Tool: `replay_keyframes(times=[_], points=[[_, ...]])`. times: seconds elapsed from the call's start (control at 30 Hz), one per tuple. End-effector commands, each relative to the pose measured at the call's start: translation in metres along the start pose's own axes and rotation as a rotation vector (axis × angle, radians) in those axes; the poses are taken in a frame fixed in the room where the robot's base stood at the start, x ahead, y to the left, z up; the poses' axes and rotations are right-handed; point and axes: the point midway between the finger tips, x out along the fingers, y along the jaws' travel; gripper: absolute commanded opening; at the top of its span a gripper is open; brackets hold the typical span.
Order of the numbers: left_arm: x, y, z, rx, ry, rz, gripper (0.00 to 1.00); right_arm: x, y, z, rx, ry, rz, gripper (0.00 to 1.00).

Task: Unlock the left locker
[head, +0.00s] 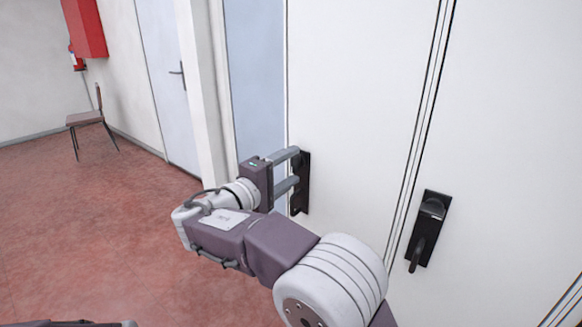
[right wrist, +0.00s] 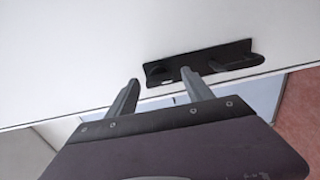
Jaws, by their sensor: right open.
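The left locker is a white door (head: 345,95) with a black lock plate (head: 303,200) near its left edge. My right gripper (head: 296,167) is in front of this plate, its two fingers apart and partly covering it. In the right wrist view, the open, empty fingers (right wrist: 160,77) point at the end of the plate (right wrist: 205,58) with a small round part (right wrist: 156,69). A dark handle (right wrist: 236,62) is at the plate's other end, off to the right of the fingers. I cannot tell whether the fingertips touch the plate. My left gripper is not in view.
A second white door (head: 510,130) on the right has a black lock plate (head: 437,207) with a handle hanging down. A chair (head: 88,118), a red wall box (head: 84,27) and a pale blue door (head: 167,75) are farther left. The red floor (head: 85,215) between is clear.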

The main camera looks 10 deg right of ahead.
Motion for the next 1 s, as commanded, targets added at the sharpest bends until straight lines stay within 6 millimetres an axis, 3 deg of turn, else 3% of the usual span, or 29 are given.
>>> replay_keyframes(times=[0.2,0.4,0.77,0.87,0.97,1.0], points=[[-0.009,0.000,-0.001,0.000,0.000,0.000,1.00,-0.049,0.002,-0.001,-0.001,0.006,0.000,0.60],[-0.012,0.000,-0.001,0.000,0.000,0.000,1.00,-0.079,0.001,-0.001,-0.001,0.003,0.000,0.60],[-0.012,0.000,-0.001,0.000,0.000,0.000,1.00,-0.082,-0.002,0.001,-0.004,-0.001,-0.006,0.60],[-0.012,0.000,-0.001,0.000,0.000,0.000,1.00,-0.065,-0.026,0.009,-0.060,-0.015,-0.090,0.60],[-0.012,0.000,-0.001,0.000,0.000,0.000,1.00,-0.036,-0.089,0.040,-0.163,-0.052,-0.312,0.60],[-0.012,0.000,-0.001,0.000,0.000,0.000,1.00,-0.028,-0.121,0.058,-0.196,-0.072,-0.431,0.60]])
